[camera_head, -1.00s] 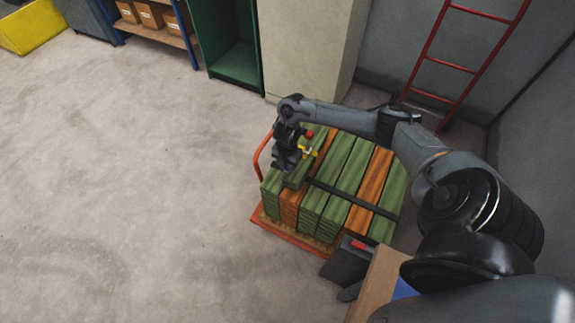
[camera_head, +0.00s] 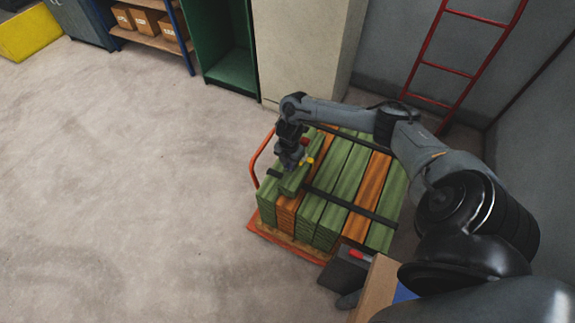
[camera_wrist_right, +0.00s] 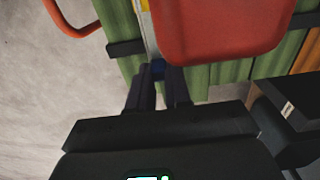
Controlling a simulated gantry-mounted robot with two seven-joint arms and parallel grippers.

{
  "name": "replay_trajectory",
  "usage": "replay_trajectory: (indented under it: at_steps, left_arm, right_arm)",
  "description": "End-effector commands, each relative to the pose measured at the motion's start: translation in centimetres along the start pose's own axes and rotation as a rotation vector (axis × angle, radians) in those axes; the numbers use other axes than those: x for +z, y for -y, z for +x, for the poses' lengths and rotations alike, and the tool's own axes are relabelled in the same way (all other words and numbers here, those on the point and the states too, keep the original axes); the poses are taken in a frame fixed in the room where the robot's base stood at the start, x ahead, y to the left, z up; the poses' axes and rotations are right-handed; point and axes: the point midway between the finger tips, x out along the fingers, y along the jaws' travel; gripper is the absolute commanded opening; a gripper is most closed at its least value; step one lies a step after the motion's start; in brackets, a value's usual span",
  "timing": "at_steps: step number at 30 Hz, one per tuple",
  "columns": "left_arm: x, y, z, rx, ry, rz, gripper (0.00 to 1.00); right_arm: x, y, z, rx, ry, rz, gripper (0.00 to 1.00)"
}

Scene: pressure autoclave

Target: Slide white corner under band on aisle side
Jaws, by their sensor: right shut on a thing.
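A stack of green and orange boards (camera_head: 343,180) sits on a red cart (camera_head: 262,227). Black bands cross it; the nearer band (camera_head: 350,207) also seems to show left of my fingers in the right wrist view (camera_wrist_right: 125,47). My right gripper (camera_head: 292,163) is over the stack's left end, by the cart handle. In the right wrist view, my right gripper (camera_wrist_right: 158,85) is shut on a small piece with a pale, yellow-edged strip (camera_wrist_right: 147,25). A red part (camera_wrist_right: 205,30) hides much beyond it. I cannot make out a white corner for certain. My left gripper is out of view.
The cart's red handle (camera_head: 257,158) rises at the stack's left end. A dark grey box (camera_head: 345,274) stands at the near right. A pale cabinet (camera_head: 305,50) and red ladder (camera_head: 455,70) are behind. The floor to the left is clear.

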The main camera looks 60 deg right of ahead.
Motion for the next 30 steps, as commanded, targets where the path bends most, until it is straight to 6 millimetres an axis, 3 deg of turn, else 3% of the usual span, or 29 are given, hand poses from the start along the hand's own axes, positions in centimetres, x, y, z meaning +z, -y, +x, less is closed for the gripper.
replay_trajectory:
  at_steps: [11,12,17,30]
  left_arm:
    - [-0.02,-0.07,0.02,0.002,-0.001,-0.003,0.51]
    - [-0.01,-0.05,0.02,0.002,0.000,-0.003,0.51]
    - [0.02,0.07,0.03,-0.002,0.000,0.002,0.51]
    - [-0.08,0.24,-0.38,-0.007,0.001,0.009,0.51]
  right_arm:
    - [0.16,0.00,-0.03,0.001,0.000,0.001,0.00]
    - [0.16,0.00,-0.04,0.001,0.000,0.001,0.23]
    - [0.16,0.00,-0.03,0.001,0.000,0.001,0.47]
    - [0.18,-0.02,-1.00,0.001,0.000,0.000,0.48]
